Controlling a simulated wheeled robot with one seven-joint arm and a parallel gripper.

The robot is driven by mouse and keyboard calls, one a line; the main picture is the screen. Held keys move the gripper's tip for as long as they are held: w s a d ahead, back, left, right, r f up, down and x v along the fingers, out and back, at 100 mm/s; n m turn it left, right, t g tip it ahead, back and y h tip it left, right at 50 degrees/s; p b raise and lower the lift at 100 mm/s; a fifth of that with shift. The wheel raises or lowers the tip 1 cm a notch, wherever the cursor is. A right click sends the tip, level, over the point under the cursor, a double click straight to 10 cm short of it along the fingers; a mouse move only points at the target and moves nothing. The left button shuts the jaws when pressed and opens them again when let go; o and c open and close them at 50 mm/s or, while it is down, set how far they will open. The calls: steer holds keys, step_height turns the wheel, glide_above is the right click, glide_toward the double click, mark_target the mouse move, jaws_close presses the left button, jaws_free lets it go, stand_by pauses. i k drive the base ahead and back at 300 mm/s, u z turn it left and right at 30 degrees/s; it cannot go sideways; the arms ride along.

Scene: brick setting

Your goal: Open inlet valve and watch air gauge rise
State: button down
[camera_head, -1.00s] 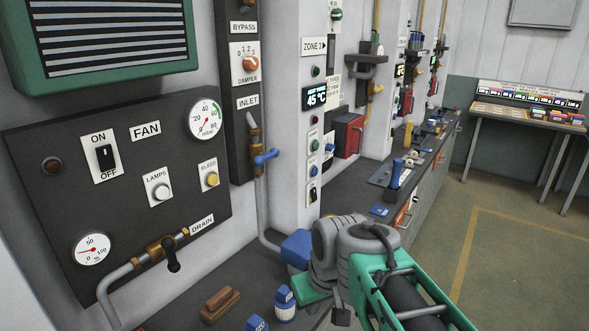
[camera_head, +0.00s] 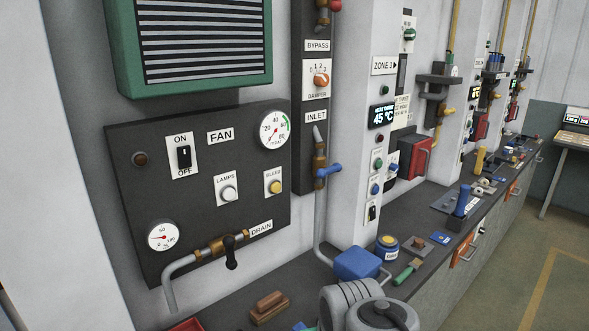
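The inlet valve is a brass fitting with a blue lever handle (camera_head: 328,170) on a grey pipe, below the INLET label (camera_head: 316,117). The lever points out sideways to the right. Two round white gauges are on the dark FAN panel. The upper gauge (camera_head: 274,129) has a green band and a red needle. The lower gauge (camera_head: 164,237) has a red needle near the left of its dial. I cannot tell which one is the air gauge. My gripper is out of view; only grey links of my arm show at the bottom, well below the valve.
A DRAIN valve with a black handle (camera_head: 231,251) is on the lower pipe. On the dark bench are a brown wooden block (camera_head: 268,307), a blue box (camera_head: 358,263), a blue-lidded jar (camera_head: 387,247) and a green-handled tool (camera_head: 405,272). Space before the inlet lever looks clear.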

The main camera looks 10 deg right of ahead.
mark_target(336, 167)
steer(key=u, duration=2.1)
steer(key=k, duration=1.1)
steer(key=z, duration=1.5)
steer(key=i, duration=1)
steer(key=z, duration=0.05)
